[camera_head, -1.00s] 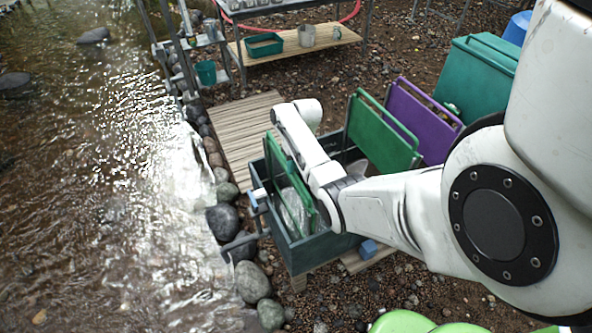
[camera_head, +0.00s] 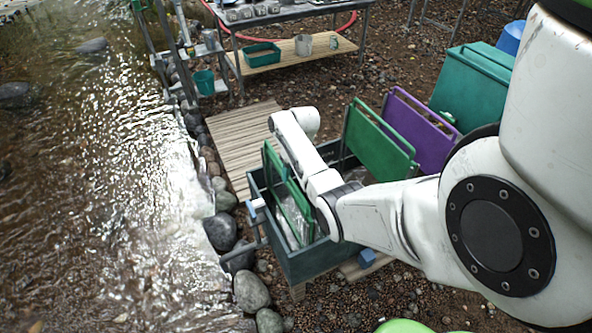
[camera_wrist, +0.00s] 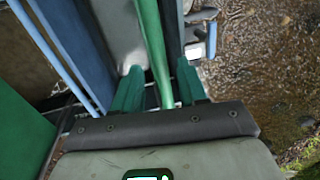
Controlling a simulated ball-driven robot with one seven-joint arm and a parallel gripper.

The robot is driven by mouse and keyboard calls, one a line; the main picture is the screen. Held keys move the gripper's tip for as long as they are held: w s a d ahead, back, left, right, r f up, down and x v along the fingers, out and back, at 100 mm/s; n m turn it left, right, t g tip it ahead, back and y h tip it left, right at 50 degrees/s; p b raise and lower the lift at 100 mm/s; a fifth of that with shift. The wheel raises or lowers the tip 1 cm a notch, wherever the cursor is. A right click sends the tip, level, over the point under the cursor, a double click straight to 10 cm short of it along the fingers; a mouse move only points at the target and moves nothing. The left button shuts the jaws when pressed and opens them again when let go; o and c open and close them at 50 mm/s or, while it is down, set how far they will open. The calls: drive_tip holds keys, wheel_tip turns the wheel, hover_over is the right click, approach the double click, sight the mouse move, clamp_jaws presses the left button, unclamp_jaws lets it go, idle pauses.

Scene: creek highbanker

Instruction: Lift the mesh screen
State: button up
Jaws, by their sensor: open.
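The mesh screen (camera_head: 292,200), a green-framed panel, stands tilted inside the dark green box (camera_head: 318,262) by the water. My arm reaches over the box and partly covers the screen in the head view, where the fingertips are hidden. In the wrist view, my gripper (camera_wrist: 158,80) is open, with one green finger on each side of a green bar (camera_wrist: 151,42), which looks like the screen's frame. The bar runs down between the fingers to the palm. I cannot tell whether either finger touches it.
A green panel (camera_head: 378,142) and a purple panel (camera_head: 420,130) stand right of the box, with a teal bin (camera_head: 472,85) behind. Rocks (camera_head: 251,290) line the creek at left. A slatted wooden platform (camera_head: 245,140) lies beyond the box.

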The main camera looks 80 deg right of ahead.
wheel_tip(320, 180, up, 11)
drive_tip(key=s+d, duration=0.1)
drive_tip(key=shift+s+d, duration=0.3)
drive_tip(key=shift+s, duration=0.1)
drive_tip(key=shift+f, duration=0.15)
